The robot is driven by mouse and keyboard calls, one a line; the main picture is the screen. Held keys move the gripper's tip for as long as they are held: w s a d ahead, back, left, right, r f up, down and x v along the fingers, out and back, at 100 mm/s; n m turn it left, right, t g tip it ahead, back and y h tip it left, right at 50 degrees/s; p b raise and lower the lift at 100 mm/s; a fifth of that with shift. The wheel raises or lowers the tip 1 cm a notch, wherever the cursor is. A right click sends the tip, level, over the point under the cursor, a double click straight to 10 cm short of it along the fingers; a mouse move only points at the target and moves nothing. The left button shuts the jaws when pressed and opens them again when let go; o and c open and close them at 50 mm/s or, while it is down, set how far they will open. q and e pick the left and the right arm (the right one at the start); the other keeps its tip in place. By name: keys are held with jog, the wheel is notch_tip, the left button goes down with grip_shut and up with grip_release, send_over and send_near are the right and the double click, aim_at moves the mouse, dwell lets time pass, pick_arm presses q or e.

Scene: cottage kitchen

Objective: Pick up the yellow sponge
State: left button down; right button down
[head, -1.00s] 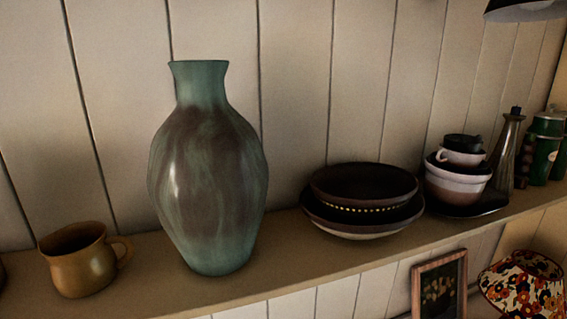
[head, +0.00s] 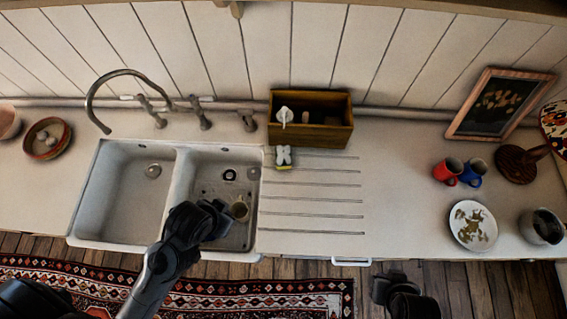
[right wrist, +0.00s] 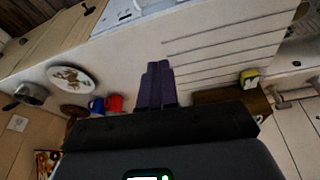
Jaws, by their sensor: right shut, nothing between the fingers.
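The yellow sponge (head: 284,167) is small and sits on the counter's drainboard, just right of the sink and in front of the wooden box. A pale white piece (head: 284,154) lies over or against it. It also shows in the right wrist view (right wrist: 249,80), right of my fingers and well apart from them. My right gripper (right wrist: 155,85) is shut and empty; in the head view it is dark, low at the bottom right, in front of the counter. My left gripper (head: 218,215) is over the right basin beside a tan mug; its fingers are not clear.
A double sink (head: 125,195) with a tall faucet is on the left; the tan mug (head: 240,208) is in it. The wooden box (head: 325,135) stands behind the sponge. Red (head: 446,172) and blue mugs (head: 472,173) and a plate (head: 473,224) are right. The grooved drainboard is otherwise clear.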

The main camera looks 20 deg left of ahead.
jog(key=shift+w+a+r, duration=0.2)
jog(key=shift+w+r, duration=0.05)
jog(key=shift+w, duration=0.5)
jog(key=c, duration=1.8)
grip_release()
jog(key=shift+w, duration=0.15)
jog(key=o, duration=1.5)
jog(key=shift+s+a, duration=0.1)
jog(key=shift+s, duration=0.15)
jog(key=shift+o, duration=1.1)
